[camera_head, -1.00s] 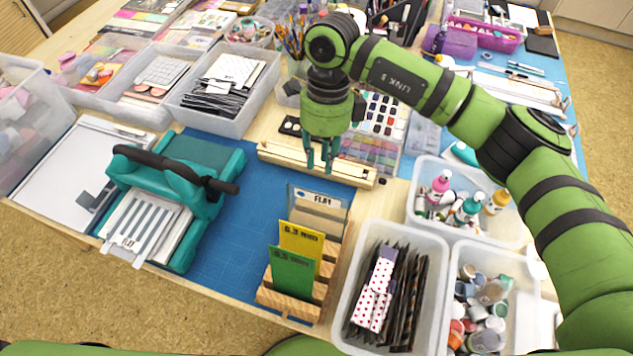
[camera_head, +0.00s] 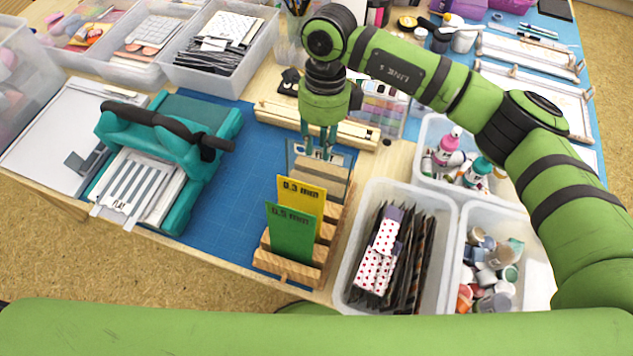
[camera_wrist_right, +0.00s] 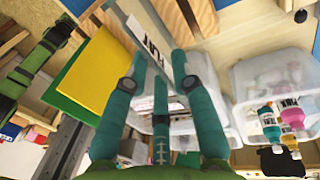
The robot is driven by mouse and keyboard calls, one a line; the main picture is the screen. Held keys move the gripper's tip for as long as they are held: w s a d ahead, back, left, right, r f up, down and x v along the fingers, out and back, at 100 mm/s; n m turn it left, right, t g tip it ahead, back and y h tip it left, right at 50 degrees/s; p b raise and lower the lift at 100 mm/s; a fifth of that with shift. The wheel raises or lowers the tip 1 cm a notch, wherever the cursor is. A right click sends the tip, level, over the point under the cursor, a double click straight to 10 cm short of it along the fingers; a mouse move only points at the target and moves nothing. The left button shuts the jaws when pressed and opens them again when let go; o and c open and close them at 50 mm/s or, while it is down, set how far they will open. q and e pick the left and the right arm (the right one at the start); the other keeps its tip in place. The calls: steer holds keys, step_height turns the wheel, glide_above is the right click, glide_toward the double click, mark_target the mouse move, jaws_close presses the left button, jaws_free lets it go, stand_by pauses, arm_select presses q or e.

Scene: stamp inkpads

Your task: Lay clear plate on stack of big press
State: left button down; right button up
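The clear plate (camera_head: 297,156) stands upright in the back slot of the wooden rack, its top edge and label showing. My right gripper (camera_head: 319,152) points down at its top edge with two teal fingers apart. In the right wrist view the plate's FLAT label (camera_wrist_right: 151,42) lies between or just beyond the spread fingertips (camera_wrist_right: 158,68); I see no firm contact. The big press (camera_head: 178,137) is teal with a black handle, at the left. A stack with a striped plate marked FLAT (camera_head: 137,187) lies on its front bed. My left gripper is out of view.
The wooden rack (camera_head: 287,268) also holds a yellow plate (camera_head: 302,200) and a green plate (camera_head: 291,233) in front. A bin of dark packets (camera_head: 357,285) stands to its right. The blue mat (camera_head: 240,215) between press and rack is clear.

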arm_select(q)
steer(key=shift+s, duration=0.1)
arm_select(e)
jaws_close()
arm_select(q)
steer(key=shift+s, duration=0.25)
arm_select(e)
steer(key=shift+r, duration=0.1)
